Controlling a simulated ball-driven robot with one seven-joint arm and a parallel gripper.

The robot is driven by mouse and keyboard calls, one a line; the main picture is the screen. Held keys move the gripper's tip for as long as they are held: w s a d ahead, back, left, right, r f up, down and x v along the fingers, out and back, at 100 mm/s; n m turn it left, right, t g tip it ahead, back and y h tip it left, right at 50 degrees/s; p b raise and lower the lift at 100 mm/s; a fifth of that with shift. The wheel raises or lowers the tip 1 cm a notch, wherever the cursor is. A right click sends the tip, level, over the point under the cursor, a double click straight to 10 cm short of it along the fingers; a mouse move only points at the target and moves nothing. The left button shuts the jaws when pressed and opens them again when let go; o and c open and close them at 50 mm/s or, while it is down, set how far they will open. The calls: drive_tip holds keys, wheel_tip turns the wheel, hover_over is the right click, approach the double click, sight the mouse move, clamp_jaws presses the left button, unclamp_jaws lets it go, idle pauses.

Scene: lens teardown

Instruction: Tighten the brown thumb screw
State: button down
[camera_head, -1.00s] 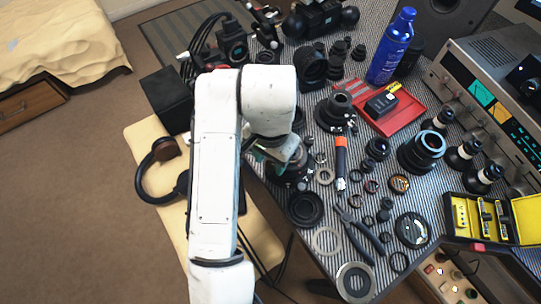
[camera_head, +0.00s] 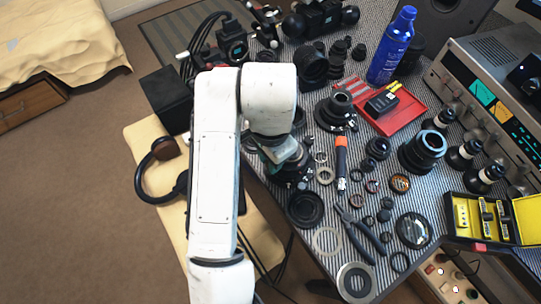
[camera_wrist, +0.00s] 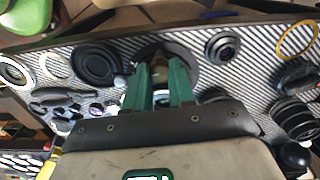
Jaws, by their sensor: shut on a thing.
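My gripper shows in the wrist view (camera_wrist: 160,78) as two green fingers reaching into a dark round lens part (camera_wrist: 182,58) on the striped mat. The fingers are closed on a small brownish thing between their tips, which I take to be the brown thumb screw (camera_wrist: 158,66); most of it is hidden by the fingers. In the head view the lens part (camera_head: 292,176) sits near the left edge of the mat, under my wrist. There the white arm covers the screw, and I cannot tell how far in the screw sits.
A black ring (camera_head: 305,208), an orange-handled screwdriver (camera_head: 341,160) and pliers (camera_head: 360,235) lie close by on the mat. A red tray (camera_head: 402,120) and a blue spray can (camera_head: 391,48) stand farther back. Several lens parts crowd the right.

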drive_tip(key=shift+m, duration=0.6)
drive_tip(key=c, duration=0.9)
unclamp_jaws()
drive_tip(key=shift+c, duration=0.2)
wheel_tip(320, 180, up, 11)
drive_tip(key=p, duration=0.2)
drive_tip(key=shift+p, duration=0.35)
drive_tip(key=shift+f, duration=0.1)
